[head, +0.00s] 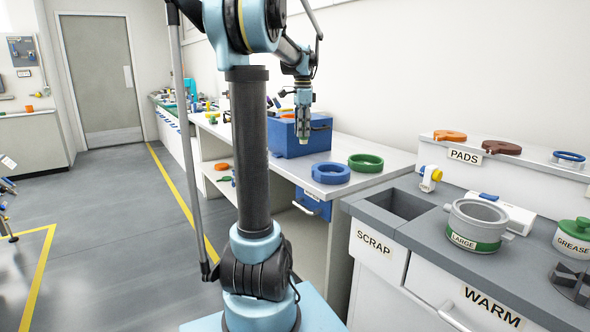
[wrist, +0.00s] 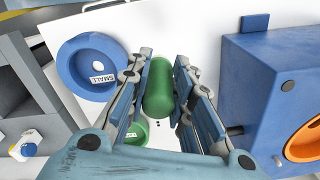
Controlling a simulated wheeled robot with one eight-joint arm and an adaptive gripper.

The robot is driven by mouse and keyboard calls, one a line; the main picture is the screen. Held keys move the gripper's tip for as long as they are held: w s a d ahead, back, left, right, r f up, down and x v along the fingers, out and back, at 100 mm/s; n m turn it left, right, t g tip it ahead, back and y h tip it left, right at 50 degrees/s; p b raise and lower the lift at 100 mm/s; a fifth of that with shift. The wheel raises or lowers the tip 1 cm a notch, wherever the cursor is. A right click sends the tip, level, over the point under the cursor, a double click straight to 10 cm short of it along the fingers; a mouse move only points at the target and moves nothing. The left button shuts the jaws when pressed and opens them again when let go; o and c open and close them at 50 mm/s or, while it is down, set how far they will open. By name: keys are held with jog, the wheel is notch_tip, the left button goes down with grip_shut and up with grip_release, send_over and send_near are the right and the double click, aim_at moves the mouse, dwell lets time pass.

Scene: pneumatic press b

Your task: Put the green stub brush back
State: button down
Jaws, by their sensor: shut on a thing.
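The green stub brush (wrist: 158,88) is a short green cylinder between the fingers of my gripper (wrist: 163,92) in the wrist view. My gripper is shut on it. In the head view my gripper (head: 303,132) points down, in front of the blue box (head: 285,140), with a pale greenish tip showing below the fingers. The gripper appears to be above the white bench top (head: 395,160). The brush's far end and bristles cannot be made out.
A blue ring (head: 331,172) marked SMALL and a green ring (head: 366,162) lie on the bench. The blue box, with an orange ring (wrist: 304,138), stands right of my gripper in the wrist view.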

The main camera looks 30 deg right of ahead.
jog(key=shift+w+a, duration=0.15)
jog(key=shift+a, duration=0.05)
jog(key=shift+f, duration=4.8)
jog(key=shift+f, duration=0.25)
jog(key=c, duration=1.4)
grip_release()
